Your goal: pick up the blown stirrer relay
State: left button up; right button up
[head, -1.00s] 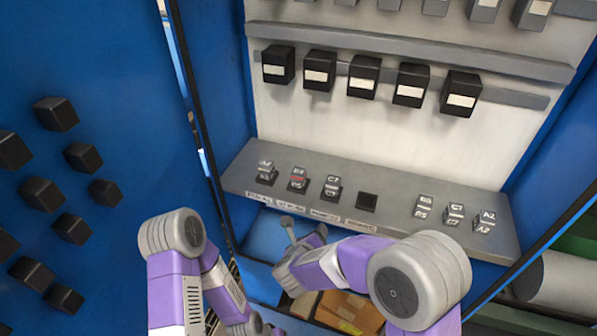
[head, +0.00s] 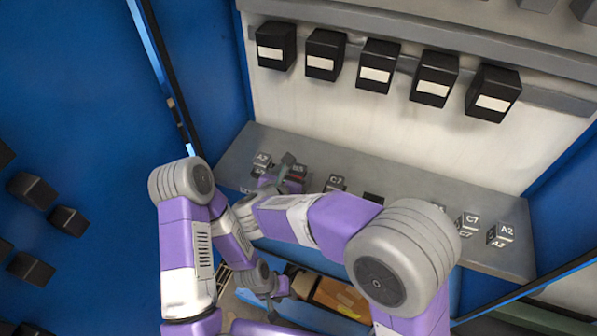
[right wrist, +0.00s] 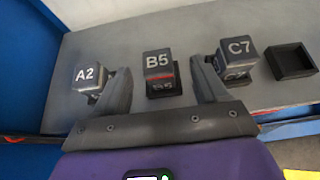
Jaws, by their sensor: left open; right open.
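A dark relay marked B5 (right wrist: 157,62) with a red band sits in the shelf's row, between the relays marked A2 (right wrist: 88,75) and C7 (right wrist: 238,50). In the head view the B5 relay (head: 298,171) is partly covered by my right gripper (head: 284,172). In the right wrist view my right gripper (right wrist: 161,78) is open, with one finger on each side of the B5 relay; I cannot tell if they touch it. My left gripper (head: 275,290) is open and low, below the shelf.
The grey shelf (head: 400,170) carries more relays at the right, including C7 (head: 467,224) and A2 (head: 502,234). An empty dark socket (right wrist: 291,61) is right of the left C7. Several black boxes (head: 376,65) hang above. A bin with brown boxes (head: 335,295) is below.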

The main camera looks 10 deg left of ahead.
aim_at(298, 169)
jog(key=x, duration=0.5)
jog(key=shift+a+f, duration=0.1)
jog(key=shift+a, duration=0.15)
jog(key=c, duration=1.1)
